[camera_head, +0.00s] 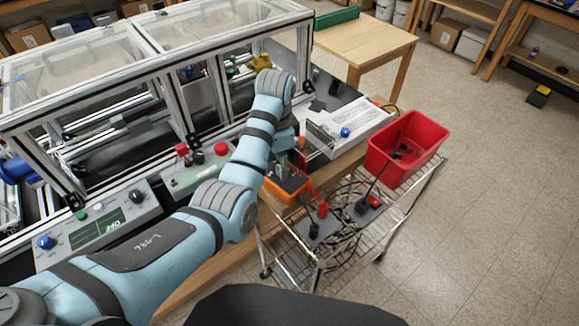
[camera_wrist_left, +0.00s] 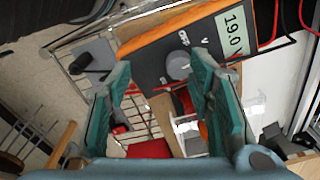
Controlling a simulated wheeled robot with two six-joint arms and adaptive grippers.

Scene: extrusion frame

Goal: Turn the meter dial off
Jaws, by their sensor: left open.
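The meter (camera_head: 283,194) is an orange-edged, dark-faced box on the right end of the bench, partly hidden by my left gripper (camera_head: 287,166). In the left wrist view the meter (camera_wrist_left: 150,68) shows a lit display (camera_wrist_left: 231,33) reading 19.0 V. Its round grey dial (camera_wrist_left: 178,66) sits below the printed OFF and V marks; I cannot tell where its pointer stands. My left gripper (camera_wrist_left: 160,70) is open, its two teal fingers spread over the meter. The right finger's tip is close beside the dial; contact is unclear. My right gripper does not show.
A wire cart (camera_head: 340,235) with cables and red and black plugs stands in front of the meter. A red bin (camera_head: 407,143) sits on its right. The framed enclosure (camera_head: 130,75) stands at left.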

